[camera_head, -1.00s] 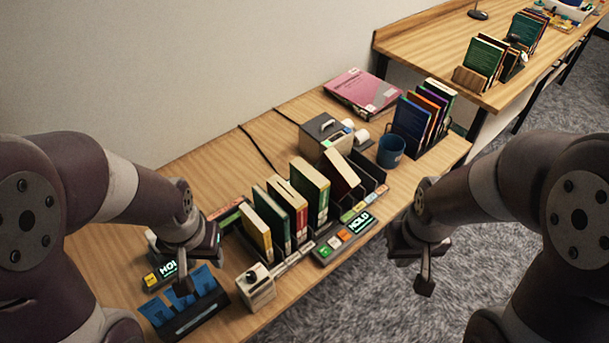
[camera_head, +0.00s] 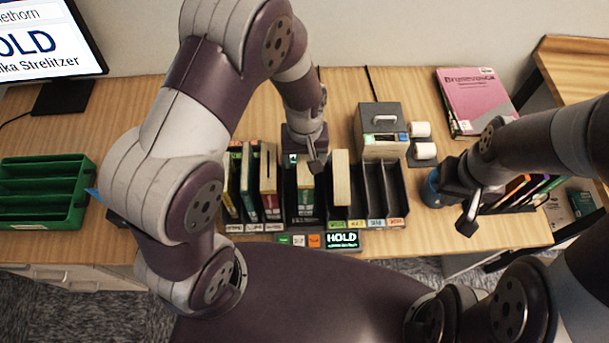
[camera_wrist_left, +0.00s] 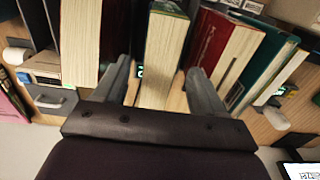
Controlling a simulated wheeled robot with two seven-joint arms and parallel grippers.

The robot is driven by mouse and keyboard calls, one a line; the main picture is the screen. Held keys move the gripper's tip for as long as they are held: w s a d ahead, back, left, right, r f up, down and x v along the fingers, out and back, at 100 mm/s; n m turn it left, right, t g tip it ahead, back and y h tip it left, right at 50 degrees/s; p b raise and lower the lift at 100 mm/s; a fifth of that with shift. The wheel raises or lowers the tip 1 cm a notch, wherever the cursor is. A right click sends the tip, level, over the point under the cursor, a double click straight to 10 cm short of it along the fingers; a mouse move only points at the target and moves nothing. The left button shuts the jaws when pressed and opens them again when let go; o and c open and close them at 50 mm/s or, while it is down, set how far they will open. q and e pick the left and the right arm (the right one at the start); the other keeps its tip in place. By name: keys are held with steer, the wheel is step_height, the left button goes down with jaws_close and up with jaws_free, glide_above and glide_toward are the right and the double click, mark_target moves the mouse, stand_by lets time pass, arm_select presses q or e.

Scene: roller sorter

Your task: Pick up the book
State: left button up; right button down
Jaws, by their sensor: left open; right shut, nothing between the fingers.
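Several books stand upright in a black slotted sorter (camera_head: 391,215) on the table. A green book with cream page edges (camera_head: 305,197) stands in the middle, and it also shows in the left wrist view (camera_wrist_left: 162,50). My left gripper (camera_head: 306,165) is open above it, pointing down. In the left wrist view my open fingers (camera_wrist_left: 158,75) are on either side of this book; I cannot tell whether they touch it. A cream-edged book (camera_head: 341,178) stands to its right. A red book (camera_wrist_left: 222,50) shows beside it in the wrist view. My right gripper (camera_head: 466,207) is shut and empty at the right.
A grey box device (camera_head: 381,128) stands behind the sorter. A pink book (camera_head: 475,100) lies behind at the right. A blue mug (camera_head: 432,188) is close to my right gripper. A green tray (camera_head: 45,190) and a monitor (camera_head: 50,45) are at the left. Some sorter slots are empty.

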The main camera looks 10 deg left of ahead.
arm_select(q)
step_height(320, 180, down, 5)
steer(key=shift+w+f+p, duration=0.15)
steer(key=shift+f+p, duration=0.05)
steer(key=shift+p, duration=0.55)
steer(key=c, duration=0.7)
jaws_close()
steer(key=shift+r, duration=0.15)
